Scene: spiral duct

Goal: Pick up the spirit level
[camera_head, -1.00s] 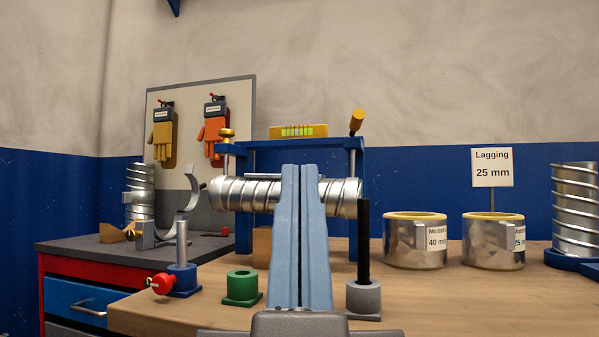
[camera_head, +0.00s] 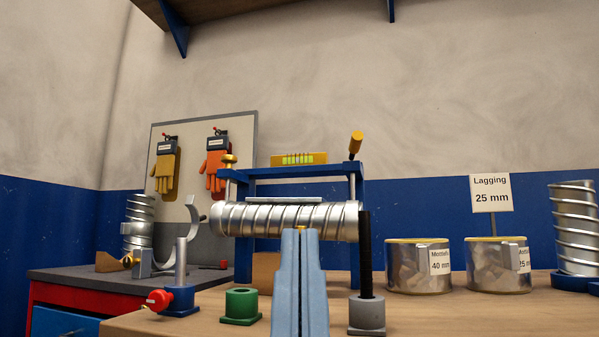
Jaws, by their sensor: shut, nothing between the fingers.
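The yellow spirit level (camera_head: 299,158), with a green-striped window, lies flat on the top beam of a blue frame (camera_head: 290,173). My gripper (camera_head: 300,232) is shut and empty, pointing up in the lower middle of the picture. Its fingertips show below the level, in front of the lower edge of a silver spiral duct (camera_head: 330,219). The fingers do not touch the level.
A yellow-handled post (camera_head: 356,145) rises at the frame's right end, and a brass knob (camera_head: 229,160) at its left. A black rod (camera_head: 365,255) stands right of my gripper; a green block (camera_head: 240,305) is left. A shelf (camera_head: 240,20) overhangs above.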

